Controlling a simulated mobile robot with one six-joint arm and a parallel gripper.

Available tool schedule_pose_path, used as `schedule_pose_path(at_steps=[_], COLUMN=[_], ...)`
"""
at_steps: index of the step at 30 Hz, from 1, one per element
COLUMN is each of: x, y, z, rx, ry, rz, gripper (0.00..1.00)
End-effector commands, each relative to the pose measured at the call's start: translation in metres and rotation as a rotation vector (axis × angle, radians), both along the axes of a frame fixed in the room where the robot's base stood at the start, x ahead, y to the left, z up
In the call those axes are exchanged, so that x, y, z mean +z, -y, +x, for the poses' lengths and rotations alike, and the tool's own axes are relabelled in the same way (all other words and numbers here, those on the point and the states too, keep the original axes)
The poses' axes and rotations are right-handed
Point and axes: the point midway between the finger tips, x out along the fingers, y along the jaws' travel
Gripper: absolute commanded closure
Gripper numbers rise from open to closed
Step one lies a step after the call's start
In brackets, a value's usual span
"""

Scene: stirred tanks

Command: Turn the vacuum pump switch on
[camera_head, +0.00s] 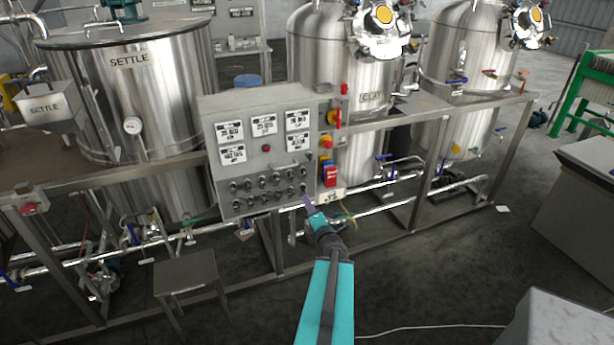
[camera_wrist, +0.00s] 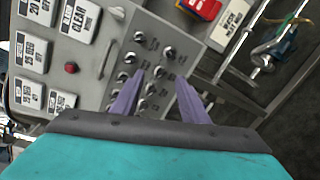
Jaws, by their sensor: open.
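The grey control panel (camera_head: 262,165) stands in the middle of the head view. Rows of small black rotary switches (camera_head: 262,183) cover its lower part. The switches also show in the wrist view (camera_wrist: 139,37), but their labels are too small to read, so I cannot tell which is the vacuum pump switch. My gripper (camera_head: 308,201) is at the panel's lower right corner. In the wrist view its two purple fingers (camera_wrist: 160,80) are apart and empty, pointing at the switches. The left finger overlaps some switches and hides part of them. I cannot tell whether it touches any.
Red and yellow switches (camera_head: 327,141) are at the panel's right. A metal frame rail (camera_head: 400,120), pipes and steel tanks (camera_head: 150,90) surround it.

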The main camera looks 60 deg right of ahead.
Motion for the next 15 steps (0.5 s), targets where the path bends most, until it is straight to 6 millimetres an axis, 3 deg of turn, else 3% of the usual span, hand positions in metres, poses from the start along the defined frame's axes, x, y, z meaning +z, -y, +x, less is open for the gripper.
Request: schedule_pose_path(at_steps=[3, 6, 15], x=[0.027, 0.04, 0.05], y=[0.01, 0.014, 0.015], z=[-0.021, -0.032, -0.042], rx=[0.03, 0.054, 0.077], ry=[-0.017, -0.029, -0.043], rz=[-0.102, -0.164, -0.222], gripper=[0.59, 0.59, 0.59])
